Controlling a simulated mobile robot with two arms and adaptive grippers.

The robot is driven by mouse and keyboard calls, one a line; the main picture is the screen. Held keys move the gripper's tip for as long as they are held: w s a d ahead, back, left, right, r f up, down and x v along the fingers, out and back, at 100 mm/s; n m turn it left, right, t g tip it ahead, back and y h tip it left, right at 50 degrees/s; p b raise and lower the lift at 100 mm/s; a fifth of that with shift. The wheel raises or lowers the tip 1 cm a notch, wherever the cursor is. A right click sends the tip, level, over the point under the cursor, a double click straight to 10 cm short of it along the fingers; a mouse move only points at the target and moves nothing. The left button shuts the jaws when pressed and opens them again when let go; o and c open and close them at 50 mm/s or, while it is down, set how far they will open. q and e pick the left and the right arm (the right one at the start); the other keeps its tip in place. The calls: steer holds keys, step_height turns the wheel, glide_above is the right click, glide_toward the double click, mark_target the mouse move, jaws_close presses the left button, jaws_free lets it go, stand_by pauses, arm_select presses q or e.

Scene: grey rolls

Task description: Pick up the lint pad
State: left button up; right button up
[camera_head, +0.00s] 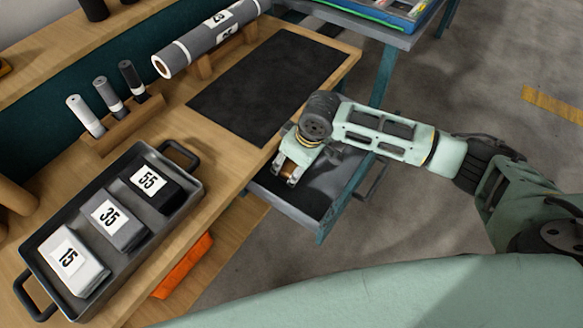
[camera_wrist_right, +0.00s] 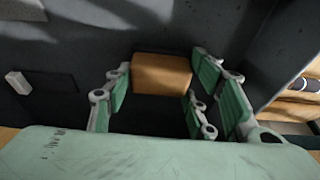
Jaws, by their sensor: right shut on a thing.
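The lint pad (camera_wrist_right: 162,73) appears as a tan-brown block between the fingers of my right gripper (camera_wrist_right: 160,95) in the wrist view. My right gripper is shut on it. In the head view the right gripper (camera_head: 285,181) points down over a dark open drawer (camera_head: 325,205) beside the table's right edge. Only a small brown patch of the pad shows there between the fingers. I cannot tell whether the pad still touches the drawer floor. My left gripper is not in view.
A wooden table (camera_head: 215,195) holds a dark mat (camera_head: 270,88), a grey roll (camera_head: 210,42) on a stand, and several small rolls in a wooden rack (camera_head: 125,125). A metal tray (camera_head: 190,205) holds blocks marked 15, 35 and 55. An orange object (camera_head: 185,265) lies below the table.

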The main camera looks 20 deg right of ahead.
mark_target(291, 164)
steer(key=shift+r, duration=0.1)
steer(key=shift+r, duration=0.45)
steer(key=v, duration=0.3)
steer(key=shift+w+r, duration=0.1)
steer(key=shift+r, duration=0.15)
steer(key=s+d+r, duration=0.1)
steer(key=s+r, duration=0.1)
steer(key=s, duration=0.1)
steer(key=s+d+r, duration=0.1)
steer(key=s+r, duration=0.1)
steer(key=s, duration=0.1)
steer(key=s+d+r, duration=0.2)
steer(key=s, duration=0.2)
steer(key=shift+s+r+p, duration=0.1)
steer(key=shift+r+p, duration=0.2)
steer(key=shift+p, duration=0.05)
